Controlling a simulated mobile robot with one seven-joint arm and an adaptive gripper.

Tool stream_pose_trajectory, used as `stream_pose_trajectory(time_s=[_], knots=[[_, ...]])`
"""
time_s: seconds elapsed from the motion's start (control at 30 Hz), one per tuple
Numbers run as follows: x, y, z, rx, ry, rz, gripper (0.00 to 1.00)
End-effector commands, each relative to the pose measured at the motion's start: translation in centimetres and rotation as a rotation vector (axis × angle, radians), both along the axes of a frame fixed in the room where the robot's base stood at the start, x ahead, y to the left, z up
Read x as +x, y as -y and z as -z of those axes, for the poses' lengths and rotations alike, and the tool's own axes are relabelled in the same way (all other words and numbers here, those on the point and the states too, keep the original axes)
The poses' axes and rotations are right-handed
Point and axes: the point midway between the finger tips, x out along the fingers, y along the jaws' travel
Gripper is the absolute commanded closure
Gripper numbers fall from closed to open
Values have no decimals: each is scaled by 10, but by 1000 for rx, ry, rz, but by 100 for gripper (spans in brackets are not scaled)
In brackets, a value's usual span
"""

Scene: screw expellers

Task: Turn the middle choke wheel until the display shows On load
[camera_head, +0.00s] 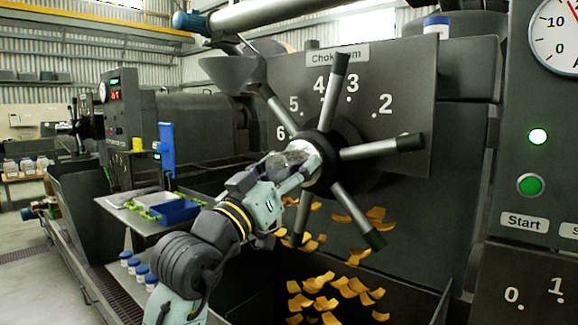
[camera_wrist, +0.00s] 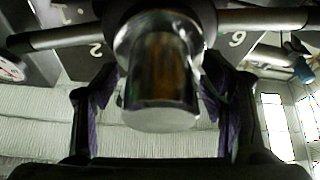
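The large choke wheel (camera_head: 383,147) has a dark hub, a bright metal centre boss and several long spokes with black ends. It stands before a grey plate (camera_head: 405,85) labelled "Choke mm" with numbers 2 to 6. My gripper (camera_head: 303,165) is at the boss, reaching from the lower left. In the wrist view, the two purple-padded fingers of my gripper (camera_wrist: 160,75) are wide apart on either side of the metal boss (camera_wrist: 162,85). A gap shows at the left finger; contact at the right is unclear. No "On load" text is readable.
A control panel (camera_head: 530,190) with a gauge, a lit lamp and a green Start button stands at right. Orange flakes (camera_head: 330,295) lie below the wheel. A side shelf (camera_head: 120,208) holds a blue tray (camera_head: 178,210). Another machine's wheel (camera_head: 76,127) is far left.

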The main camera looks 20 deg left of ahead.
Motion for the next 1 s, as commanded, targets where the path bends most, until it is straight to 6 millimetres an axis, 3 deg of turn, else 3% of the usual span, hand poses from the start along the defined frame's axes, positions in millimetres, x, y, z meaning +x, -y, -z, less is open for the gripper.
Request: stream_pose_trajectory(time_s=[1.0], knots=[[0, 1, 0, -1, 0, 1, 100]])
